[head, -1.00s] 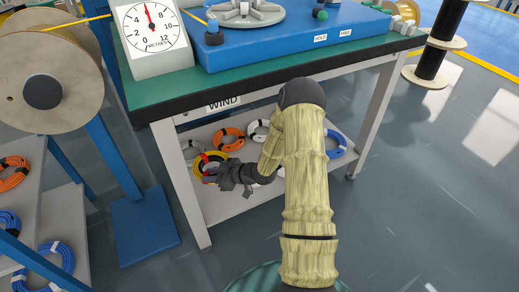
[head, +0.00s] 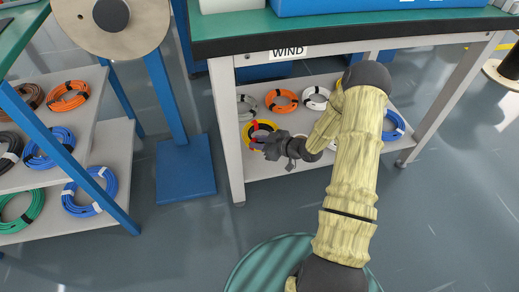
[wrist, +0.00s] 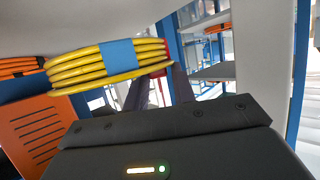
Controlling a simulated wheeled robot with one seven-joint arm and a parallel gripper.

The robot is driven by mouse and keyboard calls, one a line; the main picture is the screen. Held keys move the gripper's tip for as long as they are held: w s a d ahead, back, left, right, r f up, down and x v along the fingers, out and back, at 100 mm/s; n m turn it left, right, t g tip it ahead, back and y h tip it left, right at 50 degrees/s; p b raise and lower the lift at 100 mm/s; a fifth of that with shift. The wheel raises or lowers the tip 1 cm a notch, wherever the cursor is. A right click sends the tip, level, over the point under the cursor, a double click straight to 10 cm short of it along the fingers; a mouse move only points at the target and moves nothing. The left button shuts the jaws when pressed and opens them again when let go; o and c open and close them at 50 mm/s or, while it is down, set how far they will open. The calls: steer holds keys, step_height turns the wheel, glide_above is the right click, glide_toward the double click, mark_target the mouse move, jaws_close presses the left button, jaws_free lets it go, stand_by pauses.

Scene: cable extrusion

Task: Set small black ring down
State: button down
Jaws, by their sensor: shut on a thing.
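No small black ring shows in my gripper. My gripper (head: 258,138), with red parts at its tip, is at a yellow cable coil (head: 248,128) on the lower shelf under the bench. In the wrist view, the yellow coil (wrist: 80,75) has a blue band and its right end reaches the fingers (wrist: 152,92). The gripper appears shut on that end. The fingertips are partly hidden there. A dark, nearly black coil (head: 10,147) lies on the rack at left.
The lower shelf (head: 262,185) also holds grey (head: 246,108), orange (head: 282,100), white (head: 316,97) and blue (head: 395,125) coils. A bench leg (head: 230,140) stands just left of my gripper. A reel stand base (head: 185,170) and rack (head: 100,240) stand further left.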

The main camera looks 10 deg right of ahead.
steer(key=shift+f+b, duration=1.3)
steer(key=shift+f, duration=0.55)
steer(key=shift+w+f, duration=0.1)
steer(key=c, duration=1.1)
jaws_free()
steer(key=shift+c, duration=0.2)
steer(key=shift+s+d+r, duration=0.25)
steer(key=p+v, duration=0.6)
steer(key=v, duration=0.5)
steer(key=shift+s+d+f, duration=0.1)
steer(key=shift+s, duration=0.15)
